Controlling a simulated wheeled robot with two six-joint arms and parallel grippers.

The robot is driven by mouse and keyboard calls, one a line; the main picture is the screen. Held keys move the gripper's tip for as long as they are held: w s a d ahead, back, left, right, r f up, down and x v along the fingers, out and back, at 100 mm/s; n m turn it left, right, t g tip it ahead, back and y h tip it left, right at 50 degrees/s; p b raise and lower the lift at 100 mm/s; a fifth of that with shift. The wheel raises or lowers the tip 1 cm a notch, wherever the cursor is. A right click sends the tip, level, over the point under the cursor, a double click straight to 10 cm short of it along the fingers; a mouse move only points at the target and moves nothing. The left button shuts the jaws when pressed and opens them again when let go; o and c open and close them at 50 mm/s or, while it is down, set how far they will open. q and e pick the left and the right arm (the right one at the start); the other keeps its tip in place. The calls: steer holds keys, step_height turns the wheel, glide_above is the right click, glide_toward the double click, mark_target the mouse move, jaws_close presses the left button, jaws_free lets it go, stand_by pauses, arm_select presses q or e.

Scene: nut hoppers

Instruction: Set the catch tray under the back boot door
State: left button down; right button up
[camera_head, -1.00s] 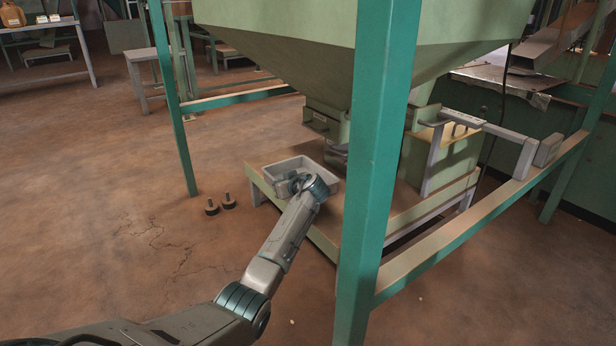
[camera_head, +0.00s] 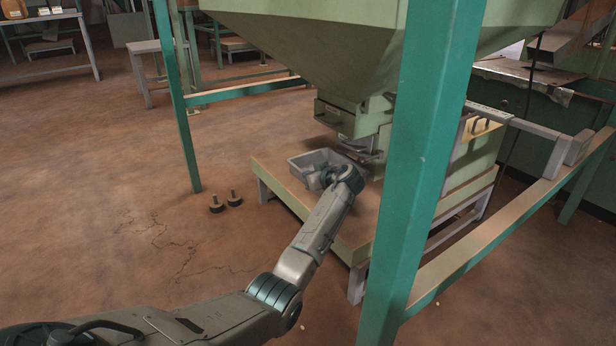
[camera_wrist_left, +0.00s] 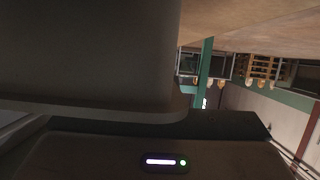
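The catch tray (camera_head: 297,172) is a shallow grey open box above the left part of the low bench; I cannot tell whether it touches the top. My left gripper (camera_head: 322,181) is at its near side, seemingly shut on its wall, though the wrist hides the fingertips. A green boot (camera_head: 335,114) with a small handled front hangs beneath the hopper, just above and behind the tray. Darker metal parts (camera_head: 358,146) show beside it, partly behind my wrist. A large dark surface (camera_wrist_left: 90,50) fills much of the left wrist view. My right gripper is out of view.
The hopper (camera_head: 330,50) stands on green legs; the near leg (camera_head: 410,170) hides part of the bench (camera_head: 275,178). A rail (camera_head: 500,230) runs along the right. The left floor is mostly clear.

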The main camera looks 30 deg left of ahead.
arm_select(q)
steer(key=shift+r, duration=0.1)
steer(key=c, duration=1.7)
jaws_free()
steer(key=shift+d+r, duration=0.1)
steer(key=shift+d, duration=0.05)
steer(key=p+v, duration=0.6)
steer(key=v, duration=0.4)
steer(key=shift+s+d+r, duration=0.1)
steer(key=shift+d+r, duration=0.05)
steer(key=shift+d, duration=0.1)
steer(key=shift+s+d+r, duration=0.1)
steer(key=shift+s+d, duration=0.15)
steer(key=shift+d, duration=0.25)
